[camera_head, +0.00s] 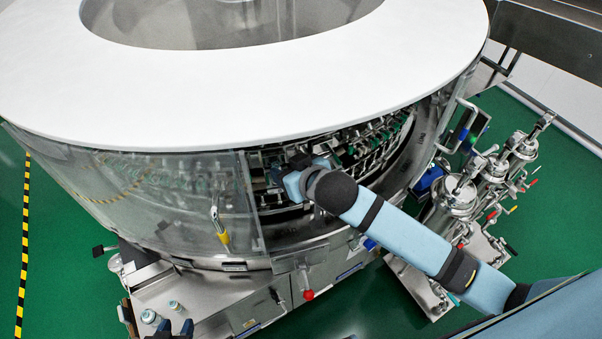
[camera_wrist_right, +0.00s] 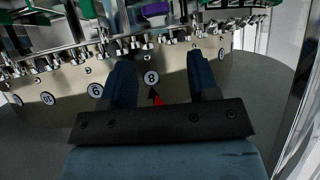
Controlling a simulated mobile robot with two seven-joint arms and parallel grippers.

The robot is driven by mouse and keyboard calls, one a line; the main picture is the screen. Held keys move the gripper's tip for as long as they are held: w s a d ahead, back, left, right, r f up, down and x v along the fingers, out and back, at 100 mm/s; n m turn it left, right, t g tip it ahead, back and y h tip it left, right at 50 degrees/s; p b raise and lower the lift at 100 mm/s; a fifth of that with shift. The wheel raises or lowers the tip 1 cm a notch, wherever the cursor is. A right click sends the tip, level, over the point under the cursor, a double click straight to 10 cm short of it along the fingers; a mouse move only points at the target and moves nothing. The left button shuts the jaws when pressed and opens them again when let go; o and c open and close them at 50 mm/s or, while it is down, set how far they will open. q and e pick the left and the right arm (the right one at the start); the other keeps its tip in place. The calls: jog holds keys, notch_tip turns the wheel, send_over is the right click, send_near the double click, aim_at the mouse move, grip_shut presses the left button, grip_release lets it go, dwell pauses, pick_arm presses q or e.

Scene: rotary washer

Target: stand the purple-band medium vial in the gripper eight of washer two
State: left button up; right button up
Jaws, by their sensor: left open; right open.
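Washer two's ring of metal grippers (camera_head: 375,145) shows through the opening in its clear guard. In the right wrist view, the round label 8 (camera_wrist_right: 151,78) is on the metal band between my right gripper's fingers (camera_wrist_right: 160,78). Those fingers are open, and I see no vial clearly held between them. My right gripper also shows in the head view (camera_head: 292,183), reaching into the opening. A small purple patch (camera_wrist_right: 237,3) is at the top edge of the wrist view; I cannot tell whether it is the vial's band. My left gripper (camera_head: 176,331) is open at the bottom edge, partly cut off.
Small vials (camera_head: 150,317) stand on the steel shelf (camera_head: 205,290) at lower left, near my left gripper. The clear guard (camera_head: 170,195) borders the opening on the left. Steel filter housings (camera_head: 460,195) stand at the right. A red pointer (camera_wrist_right: 156,97) is below label 8.

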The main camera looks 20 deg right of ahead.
jog(key=v, duration=0.5)
jog(key=s+d+f, duration=0.2)
jog(key=s+f, duration=0.5)
jog(key=f, duration=0.3)
jog(key=s+d+f, duration=0.2)
jog(key=s+f, duration=0.6)
jog(key=f, duration=0.3)
jog(key=shift+s+d+f+g, duration=0.15)
jog(key=shift+d+g, duration=0.1)
jog(key=shift+g, duration=0.05)
